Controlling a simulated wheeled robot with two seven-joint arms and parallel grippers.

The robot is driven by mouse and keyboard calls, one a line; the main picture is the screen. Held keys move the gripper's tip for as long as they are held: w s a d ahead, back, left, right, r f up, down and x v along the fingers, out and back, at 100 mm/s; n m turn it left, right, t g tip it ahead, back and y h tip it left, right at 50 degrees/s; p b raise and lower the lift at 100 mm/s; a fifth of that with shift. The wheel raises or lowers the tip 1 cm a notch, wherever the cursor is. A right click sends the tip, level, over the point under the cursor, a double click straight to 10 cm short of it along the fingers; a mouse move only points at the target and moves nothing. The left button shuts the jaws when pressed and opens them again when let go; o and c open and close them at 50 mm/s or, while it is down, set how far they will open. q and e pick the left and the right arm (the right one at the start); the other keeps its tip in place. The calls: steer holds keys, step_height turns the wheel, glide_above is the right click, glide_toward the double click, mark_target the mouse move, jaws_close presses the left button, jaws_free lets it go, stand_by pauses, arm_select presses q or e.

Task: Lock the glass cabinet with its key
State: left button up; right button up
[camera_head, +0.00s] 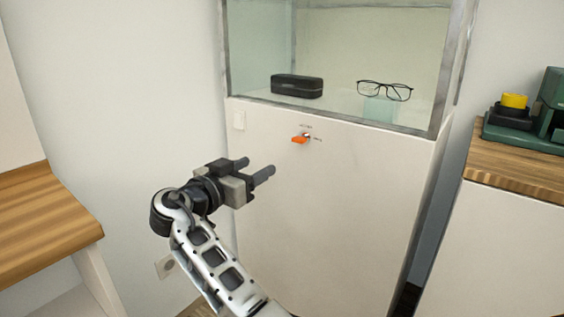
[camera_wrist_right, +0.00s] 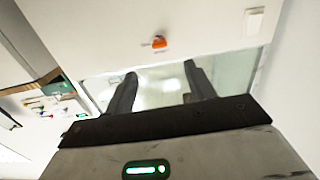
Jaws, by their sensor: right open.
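The glass cabinet (camera_head: 345,195) stands in the middle of the head view, a white base with a metal-framed glass case on top. An orange key (camera_head: 300,139) sits at the lock on its front, just below the glass, beside small printed labels too small to read. My right gripper (camera_head: 256,170) is open and empty, in front of the white base, lower and to the left of the key. In the right wrist view the two fingers (camera_wrist_right: 160,88) are apart, and the orange key (camera_wrist_right: 159,42) shows beyond them, not touched. My left gripper is not in view.
A dark glasses case (camera_head: 297,86) and eyeglasses (camera_head: 385,90) are inside the glass case. A wooden-topped table (camera_head: 45,215) stands at the left. A wooden-topped counter (camera_head: 520,167) with a green device (camera_head: 550,100) stands at the right. The space before the key is clear.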

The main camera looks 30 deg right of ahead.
steer(key=b, duration=0.1)
glide_toward(296, 141)
steer(key=d, duration=0.1)
steer(key=shift+m, duration=0.3)
steer(key=b+x, duration=0.2)
steer(key=x, duration=0.5)
steer(key=shift+w+d+f, duration=0.15)
steer(key=shift+w+d, duration=0.1)
steer(key=shift+w, duration=0.05)
steer(key=shift+w+d, duration=0.2)
steer(key=shift+d, duration=0.25)
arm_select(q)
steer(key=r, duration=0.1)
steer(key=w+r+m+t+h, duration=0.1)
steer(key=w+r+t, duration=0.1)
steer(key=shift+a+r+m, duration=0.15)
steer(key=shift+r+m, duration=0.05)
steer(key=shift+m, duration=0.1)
arm_select(e)
steer(key=c, duration=1)
